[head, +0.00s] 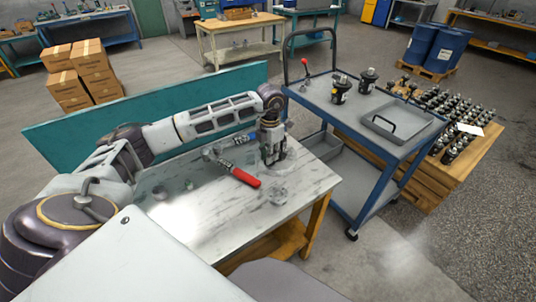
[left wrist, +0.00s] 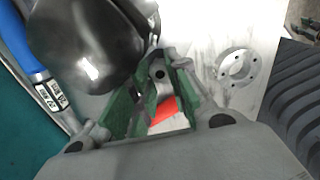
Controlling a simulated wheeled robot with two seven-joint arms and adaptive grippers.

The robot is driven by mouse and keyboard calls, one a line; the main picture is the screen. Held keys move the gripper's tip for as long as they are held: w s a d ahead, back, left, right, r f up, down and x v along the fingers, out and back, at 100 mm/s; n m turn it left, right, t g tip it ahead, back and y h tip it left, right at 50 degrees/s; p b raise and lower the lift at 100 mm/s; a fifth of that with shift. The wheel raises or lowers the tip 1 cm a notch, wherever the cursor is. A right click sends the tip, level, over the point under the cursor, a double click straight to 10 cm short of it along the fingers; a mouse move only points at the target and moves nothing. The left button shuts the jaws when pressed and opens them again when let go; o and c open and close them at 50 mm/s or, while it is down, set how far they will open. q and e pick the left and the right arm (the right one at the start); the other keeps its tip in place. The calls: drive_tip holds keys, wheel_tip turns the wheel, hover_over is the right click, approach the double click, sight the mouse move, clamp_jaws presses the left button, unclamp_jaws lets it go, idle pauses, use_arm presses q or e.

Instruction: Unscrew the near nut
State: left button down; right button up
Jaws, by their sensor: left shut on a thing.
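My left gripper (head: 272,158) points down at the far right part of the marble-topped workbench (head: 205,212). In the left wrist view its green-padded fingers (left wrist: 158,100) are closed around a small grey part with a dark hole (left wrist: 159,74), which looks like the nut. The fingers hide most of it, and I cannot tell whether it is still on a thread. A large dark, shiny rounded body (left wrist: 85,45) is beside the fingers in that view. My right gripper is not in view.
A red-handled tool (head: 244,177) and a metal ring with holes (head: 279,195) lie near the gripper; the ring also shows in the wrist view (left wrist: 238,68). A blue-handled tool (head: 245,138) lies behind.

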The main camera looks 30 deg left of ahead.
use_arm(q)
drive_tip(key=shift+w+d+r, duration=0.25)
drive_tip(key=shift+d, duration=0.15)
drive_tip(key=shift+n+p, duration=0.65)
drive_tip(key=shift+n, duration=2.15)
drive_tip(key=c, duration=1.7)
unclamp_jaws()
drive_tip(key=shift+c, duration=0.2)
drive_tip(key=shift+o, duration=0.9)
drive_tip(key=shift+w, duration=0.1)
drive_tip(key=shift+w+d+f, duration=0.1)
drive_tip(key=shift+d, duration=0.05)
drive_tip(key=shift+s+a+f, duration=0.2)
drive_tip(key=shift+s+a, duration=0.3)
drive_tip(key=shift+a, duration=0.05)
